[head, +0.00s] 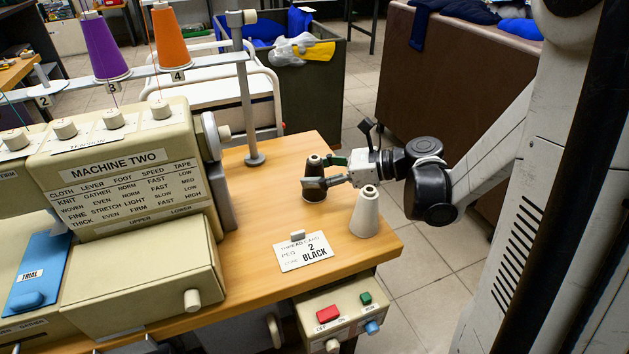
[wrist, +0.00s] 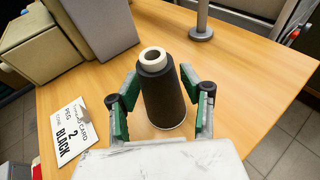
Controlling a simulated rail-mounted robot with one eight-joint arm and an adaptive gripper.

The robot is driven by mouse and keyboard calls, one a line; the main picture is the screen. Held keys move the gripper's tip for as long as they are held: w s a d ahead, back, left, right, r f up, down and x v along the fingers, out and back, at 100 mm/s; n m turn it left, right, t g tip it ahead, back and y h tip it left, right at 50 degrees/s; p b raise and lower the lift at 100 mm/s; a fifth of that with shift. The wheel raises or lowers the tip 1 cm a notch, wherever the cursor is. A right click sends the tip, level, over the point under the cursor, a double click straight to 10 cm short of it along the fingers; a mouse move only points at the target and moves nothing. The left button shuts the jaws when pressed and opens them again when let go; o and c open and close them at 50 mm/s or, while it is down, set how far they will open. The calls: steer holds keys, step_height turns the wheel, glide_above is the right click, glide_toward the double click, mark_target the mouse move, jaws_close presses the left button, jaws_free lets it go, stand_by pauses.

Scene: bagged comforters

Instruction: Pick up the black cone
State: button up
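The black cone (head: 314,182) stands upright on the wooden table, beside the foot of the metal post. In the wrist view the black cone (wrist: 160,92) stands between my gripper's two green-padded fingers, its white top ring facing up. My gripper (head: 325,171) reaches in from the right at the cone's height. In the wrist view my gripper (wrist: 160,100) is open around the cone, with a gap visible on each side. A finger partly hides the cone in the head view.
A white cone (head: 365,213) stands close in front of my gripper. A card reading PEG 2 BLACK (head: 303,252) lies on the table (head: 262,285). The sewing machine (head: 125,170) is at left. Purple (head: 104,48) and orange (head: 170,38) cones sit on pegs 3 and 4; peg 2 (head: 42,86) looks empty.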

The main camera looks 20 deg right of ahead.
mark_target(312, 156)
steer(key=c, duration=0.8)
steer(key=shift+c, duration=0.2)
steer(key=shift+r, duration=0.45)
steer(key=r, duration=0.1)
steer(key=r+p, duration=0.2)
steer(key=r, duration=0.1)
steer(key=shift+s+a, duration=0.15)
steer(key=shift+a, duration=0.15)
steer(key=s+a+r+p, duration=0.3)
steer(key=a+r, duration=0.3)
steer(key=a, duration=0.4)
steer(key=shift+s+a+p, duration=0.2)
steer(key=shift+p, duration=0.15)
